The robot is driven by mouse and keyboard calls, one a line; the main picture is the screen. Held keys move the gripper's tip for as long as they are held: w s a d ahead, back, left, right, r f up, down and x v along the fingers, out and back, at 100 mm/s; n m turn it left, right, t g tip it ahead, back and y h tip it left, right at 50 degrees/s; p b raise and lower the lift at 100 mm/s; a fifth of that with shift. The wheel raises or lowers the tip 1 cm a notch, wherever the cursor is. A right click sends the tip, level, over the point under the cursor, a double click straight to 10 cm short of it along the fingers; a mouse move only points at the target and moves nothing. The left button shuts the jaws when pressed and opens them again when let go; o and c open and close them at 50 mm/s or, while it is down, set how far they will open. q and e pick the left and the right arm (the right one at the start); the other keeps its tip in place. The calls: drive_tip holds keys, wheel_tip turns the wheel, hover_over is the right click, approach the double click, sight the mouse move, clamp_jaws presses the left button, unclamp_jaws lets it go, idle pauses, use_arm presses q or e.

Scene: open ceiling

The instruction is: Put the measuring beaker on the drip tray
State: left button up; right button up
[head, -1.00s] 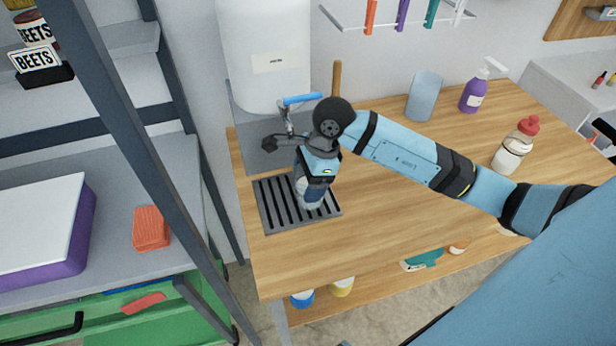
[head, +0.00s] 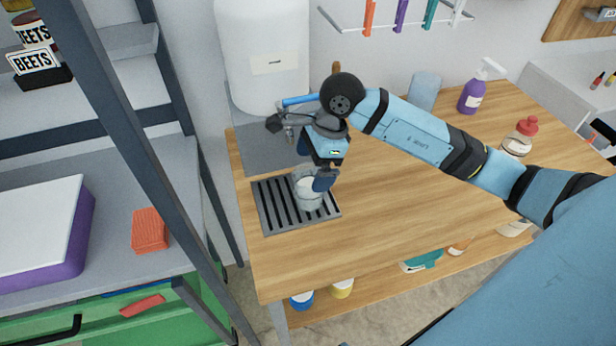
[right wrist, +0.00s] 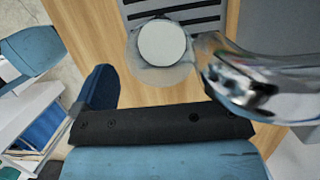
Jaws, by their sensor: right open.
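The clear measuring beaker (head: 307,193), with whitish content, stands upright on the dark slatted drip tray (head: 267,218) in the head view. In the right wrist view the beaker (right wrist: 162,44) shows from above, over the slats of the tray (right wrist: 172,6). My right gripper (head: 316,168) is open, just above and beside the beaker; one finger overlaps its right side in the head view. A finger (right wrist: 98,88) stands apart from the beaker in the wrist view. The other finger is hard to make out. My left gripper is not in view.
A large white dispenser (head: 262,50) with a blue-handled tap (head: 300,100) stands behind the tray; the chrome spout (right wrist: 250,75) is close to my right gripper. The front tabletop is clear.

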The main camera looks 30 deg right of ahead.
drive_tip(key=v, duration=0.7)
idle(0.4)
